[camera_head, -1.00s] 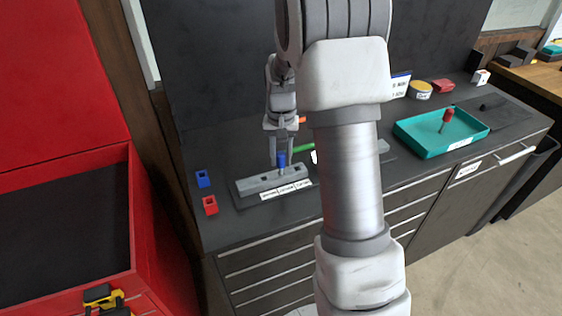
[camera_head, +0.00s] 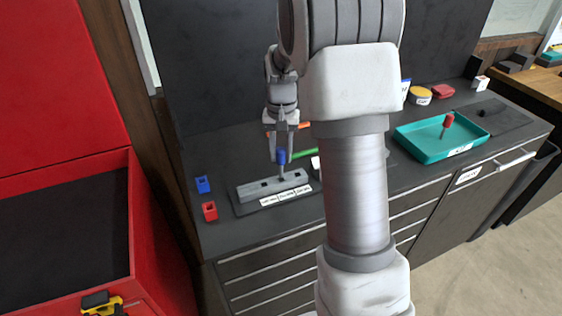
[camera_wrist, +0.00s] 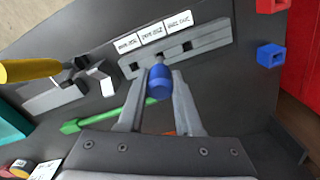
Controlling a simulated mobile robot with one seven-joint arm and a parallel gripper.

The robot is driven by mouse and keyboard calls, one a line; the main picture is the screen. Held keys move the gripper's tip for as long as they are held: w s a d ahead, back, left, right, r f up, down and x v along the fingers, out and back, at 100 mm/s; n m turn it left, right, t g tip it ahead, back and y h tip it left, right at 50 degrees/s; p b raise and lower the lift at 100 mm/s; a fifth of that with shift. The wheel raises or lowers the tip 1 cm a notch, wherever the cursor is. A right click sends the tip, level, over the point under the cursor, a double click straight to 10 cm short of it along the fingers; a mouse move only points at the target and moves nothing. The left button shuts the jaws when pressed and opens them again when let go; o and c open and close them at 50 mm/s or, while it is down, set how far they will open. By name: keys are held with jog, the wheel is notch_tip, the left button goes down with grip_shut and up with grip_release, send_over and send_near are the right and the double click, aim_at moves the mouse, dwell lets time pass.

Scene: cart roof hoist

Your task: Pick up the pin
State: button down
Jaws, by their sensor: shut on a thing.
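The pin (camera_head: 281,157) has a blue head and a grey shaft. It stands upright above the grey slotted block (camera_head: 257,189) on the dark bench. My gripper (camera_head: 279,156) points down and is shut on the pin's blue head. In the wrist view the blue pin (camera_wrist: 159,84) sits between my two fingers (camera_wrist: 160,92), in front of the grey block (camera_wrist: 205,40). I cannot tell whether the shaft's lower end is clear of its hole in the block.
A blue block (camera_head: 203,184) and a red block (camera_head: 210,211) lie left of the grey block. A green tool (camera_head: 300,153) lies behind it. A teal tray (camera_head: 418,148) with a red-handled item (camera_head: 447,121) is at the right. The open red chest (camera_head: 140,225) stands left of the bench.

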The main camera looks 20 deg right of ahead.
jog(key=w+d+r, duration=0.5)
jog(key=d+r, duration=0.2)
jog(key=d, duration=0.3)
jog(key=shift+w+d+r, duration=0.15)
jog(key=shift+w+r, duration=0.05)
jog(key=shift+r, duration=0.15)
dwell(0.7)
